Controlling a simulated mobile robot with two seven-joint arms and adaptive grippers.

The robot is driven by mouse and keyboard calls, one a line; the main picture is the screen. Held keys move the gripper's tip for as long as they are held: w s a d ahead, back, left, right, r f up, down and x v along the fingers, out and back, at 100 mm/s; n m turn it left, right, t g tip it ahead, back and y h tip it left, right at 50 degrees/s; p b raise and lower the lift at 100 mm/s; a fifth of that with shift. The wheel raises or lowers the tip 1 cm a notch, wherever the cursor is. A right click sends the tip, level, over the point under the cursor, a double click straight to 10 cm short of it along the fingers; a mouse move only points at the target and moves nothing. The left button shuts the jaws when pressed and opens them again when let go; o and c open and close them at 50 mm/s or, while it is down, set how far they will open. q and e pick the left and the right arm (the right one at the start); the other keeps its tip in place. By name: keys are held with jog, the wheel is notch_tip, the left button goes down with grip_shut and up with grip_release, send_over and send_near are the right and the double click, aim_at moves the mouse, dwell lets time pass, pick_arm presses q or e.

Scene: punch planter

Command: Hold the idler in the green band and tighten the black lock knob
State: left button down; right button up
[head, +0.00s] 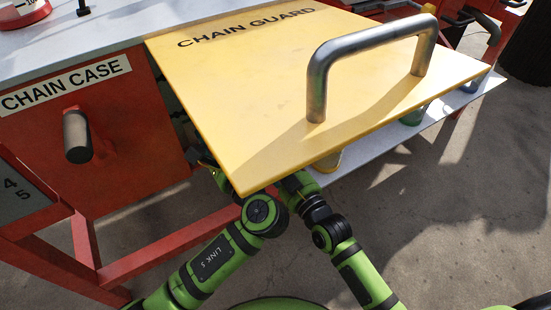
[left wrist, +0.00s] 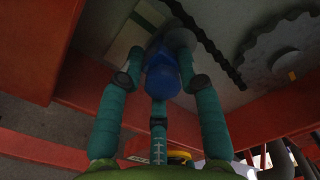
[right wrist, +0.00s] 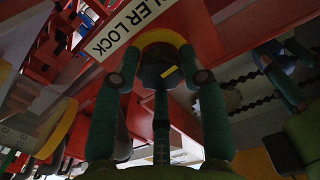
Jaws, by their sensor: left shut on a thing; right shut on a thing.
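In the left wrist view my left gripper (left wrist: 161,58) is closed around a blue grip (left wrist: 162,80), which seems to belong to the idler. A round grey part sits just beyond it, beside a dark chain (left wrist: 215,45). The green band cannot be made out clearly. In the right wrist view my right gripper (right wrist: 162,62) is closed around the black lock knob (right wrist: 153,72), which carries a yellow mark (right wrist: 169,71). A yellow arc surrounds the knob's far side, next to a label ending in "LER LOCK" (right wrist: 125,27). In the head view both grippers are hidden under the chain guard.
The yellow chain guard (head: 240,90) with its metal handle (head: 365,55) lies above both forearms. A red chain case (head: 120,150) with a dark knob (head: 77,136) stands at left. A toothed sprocket (left wrist: 280,60) is right of the left gripper. Red frame bars run below.

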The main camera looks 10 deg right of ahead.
jog(key=shift+r, duration=0.1)
jog(key=o, duration=1.1)
jog(key=shift+o, duration=0.2)
jog(key=v, duration=1.2)
